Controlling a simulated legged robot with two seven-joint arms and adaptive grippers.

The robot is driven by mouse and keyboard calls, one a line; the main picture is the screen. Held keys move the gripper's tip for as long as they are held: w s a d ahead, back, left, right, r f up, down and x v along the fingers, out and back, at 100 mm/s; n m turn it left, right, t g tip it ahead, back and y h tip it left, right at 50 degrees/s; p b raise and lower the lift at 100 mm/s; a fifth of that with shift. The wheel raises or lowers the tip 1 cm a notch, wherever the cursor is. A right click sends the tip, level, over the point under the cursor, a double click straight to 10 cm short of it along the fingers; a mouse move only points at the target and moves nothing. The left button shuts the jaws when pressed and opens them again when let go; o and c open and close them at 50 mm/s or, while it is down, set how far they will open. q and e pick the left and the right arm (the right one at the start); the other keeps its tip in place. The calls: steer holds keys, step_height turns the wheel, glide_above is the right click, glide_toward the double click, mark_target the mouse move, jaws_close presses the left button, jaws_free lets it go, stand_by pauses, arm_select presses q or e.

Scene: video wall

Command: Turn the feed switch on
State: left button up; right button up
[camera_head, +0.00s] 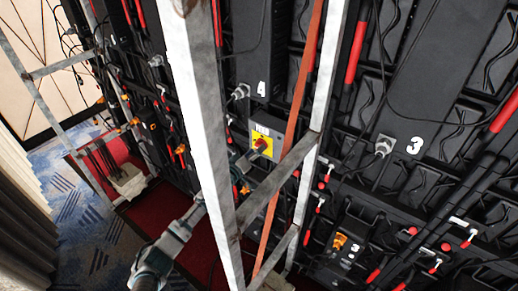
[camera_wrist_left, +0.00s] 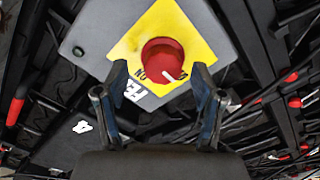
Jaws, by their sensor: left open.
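The feed switch is a red rotary knob (camera_head: 262,144) on a yellow plate (camera_head: 254,133), fixed to a grey box in the video wall. In the left wrist view the red knob (camera_wrist_left: 162,58) sits in the middle of the yellow plate (camera_wrist_left: 198,33), and a white mark on the knob points to the lower right. My left gripper (camera_wrist_left: 160,76) is open, its fingers apart on either side of the knob's lower part. Contact cannot be told. In the head view my left gripper (camera_head: 248,160) reaches the switch, partly hidden behind a metal post. My right gripper is not in view.
A pale metal frame post (camera_head: 200,120) and a crossbar (camera_head: 280,183) stand in front of the wall, close to my left arm. An orange strap (camera_head: 292,125) hangs beside the switch. Black cables and red-ended handles cover the panels. Blue carpet (camera_head: 80,225) lies at lower left.

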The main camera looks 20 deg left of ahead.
arm_select(q)
steer(key=shift+w+a+f, duration=0.1)
steer(key=shift+w+f, duration=0.05)
steer(key=shift+w, duration=1)
steer(key=shift+d, duration=0.3)
steer(key=c, duration=1.1)
steer(key=shift+s, duration=0.1)
steer(key=shift+c, duration=0.2)
